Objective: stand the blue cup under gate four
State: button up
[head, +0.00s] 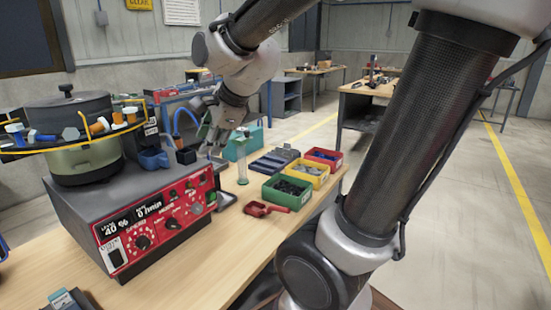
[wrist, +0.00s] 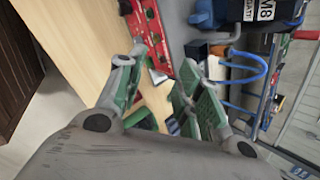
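A blue cup-like container (head: 153,158) sits against the right side of the bowl feeder (head: 82,160) in the head view. A blue shape (wrist: 203,14) beside a black M8 label in the wrist view looks like the same cup. A small dark cup (head: 186,155) stands just right of it, below a blue hose. My gripper (head: 214,146) is right of the feeder, pointing down over the bench. In the wrist view my gripper (wrist: 165,66) has its green-padded fingers apart, with nothing seen held between them. I cannot tell which gate is gate four.
A clear tube on a green base (head: 241,162) stands close right of my gripper. Green (head: 287,193), yellow (head: 306,173) and red (head: 323,158) bins of parts and a red scoop (head: 264,209) lie further right. The red control panel (head: 155,226) faces front. The bench front is mostly clear.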

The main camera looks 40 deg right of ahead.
jog(key=s+d+n+g, duration=0.1)
jog(key=s+d+n, duration=0.1)
jog(key=s+n, duration=0.3)
jog(key=s+d+f+n+g+h, duration=0.1)
jog(key=s+d+n, duration=0.2)
jog(key=s+n, duration=0.3)
jog(key=s+d+n+g+h, duration=0.1)
jog(key=s+d+n, duration=0.1)
jog(key=s+n, duration=0.4)
jog(key=n, duration=0.4)
jog(key=shift+s+d+f, duration=0.2)
jog(key=shift+s+d, duration=0.05)
dwell(0.3)
